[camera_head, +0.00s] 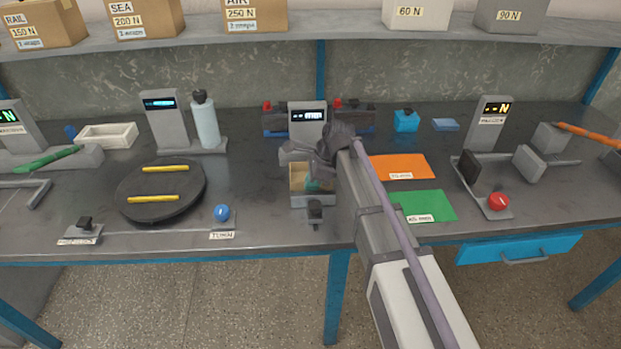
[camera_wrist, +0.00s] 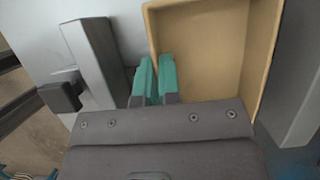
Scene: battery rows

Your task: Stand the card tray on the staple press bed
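The card tray (camera_head: 297,178) is a tan, open, shallow box at or just above the grey staple press bed (camera_head: 313,201). I cannot tell whether it rests fully on the bed. In the wrist view the tray (camera_wrist: 215,45) fills the upper right. My gripper (camera_head: 313,184) reaches down at the tray's right side in the head view. In the wrist view its teal fingers (camera_wrist: 157,72) are close together, one on each side of the tray's left wall, with that wall pinched between them. The staple press (camera_head: 307,120) with its lit display stands behind, partly hidden by my wrist.
A black-knobbed part (camera_head: 315,210) stands at the bed's front. An orange mat (camera_head: 402,165) and a green mat (camera_head: 428,206) lie to the right. A round black turntable (camera_head: 160,190) with yellow bars is to the left. A white tray (camera_head: 107,135) sits further left.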

